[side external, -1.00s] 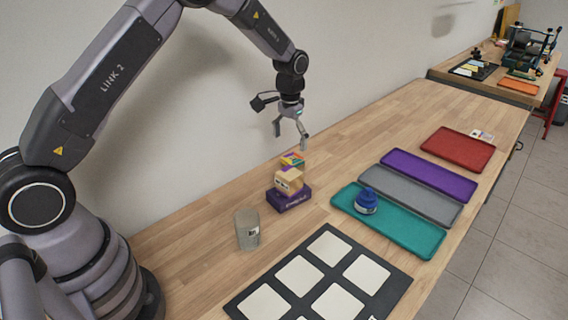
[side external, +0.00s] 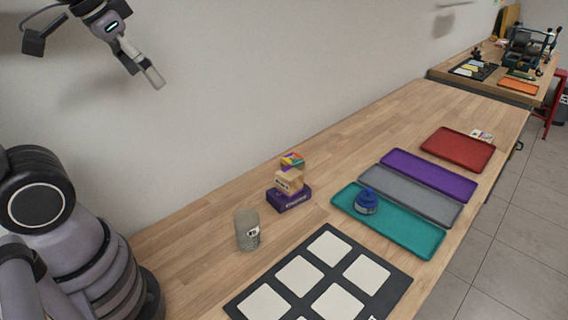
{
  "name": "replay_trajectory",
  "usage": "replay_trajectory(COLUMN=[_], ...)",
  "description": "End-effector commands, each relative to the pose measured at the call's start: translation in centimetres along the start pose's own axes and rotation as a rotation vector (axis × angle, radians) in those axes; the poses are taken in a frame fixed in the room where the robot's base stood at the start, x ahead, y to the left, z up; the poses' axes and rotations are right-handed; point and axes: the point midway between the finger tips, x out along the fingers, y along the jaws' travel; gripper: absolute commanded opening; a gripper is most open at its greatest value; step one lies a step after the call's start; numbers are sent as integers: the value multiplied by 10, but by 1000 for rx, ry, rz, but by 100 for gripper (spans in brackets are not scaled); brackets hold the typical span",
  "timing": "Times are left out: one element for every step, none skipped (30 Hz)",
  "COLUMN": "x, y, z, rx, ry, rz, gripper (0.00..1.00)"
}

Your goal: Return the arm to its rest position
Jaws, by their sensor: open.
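My gripper (side external: 152,78) is at the upper left of the side external view, high in front of the wall and well above the table (side external: 390,125). Its fingers point down and to the right. It is open, and nothing shows between the fingers. Most of my arm's upper part is out of the picture. My base and lower joint show at the left edge.
Small boxes form a stack on a purple box (side external: 289,199). A grey cup (side external: 247,230) stands nearby. A blue jar (side external: 366,201) sits on the teal tray (side external: 420,241). Grey, purple and red trays (side external: 457,149) lie beyond. A dark panel with pale squares (side external: 330,244) lies in front.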

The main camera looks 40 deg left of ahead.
Motion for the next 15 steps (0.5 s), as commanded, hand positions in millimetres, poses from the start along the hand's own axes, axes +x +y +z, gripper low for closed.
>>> replay_trajectory(x=[-4, -5, -6, -6, -7, -7, -7, -7, -7, -7, -7, -7, -7, -7, -7], y=[0, 0, 0, 0, 0, 0, 0, 0, 0, 0, 0, 0, 0, 0, 0], z=[15, 22, 29, 33, 36, 40, 41, 42, 43, 43, 42, 42, 42, 42, 42], rx=[0, 0, 0, 0, 0, 0, 0, 0, 0, 0, 0, 0, 0, 0, 0], ry=[24, 33, 43, 47, 51, 56, 57, 57, 58, 57, 57, 57, 57, 57, 57], rz=[0, 0, 1, 1, 1, 1, 1, 1, 1, 1, 1, 1, 1, 1, 1], gripper=[86, 86, 86, 86, 86, 86, 86, 86, 86, 86, 86, 86, 86, 86, 86])
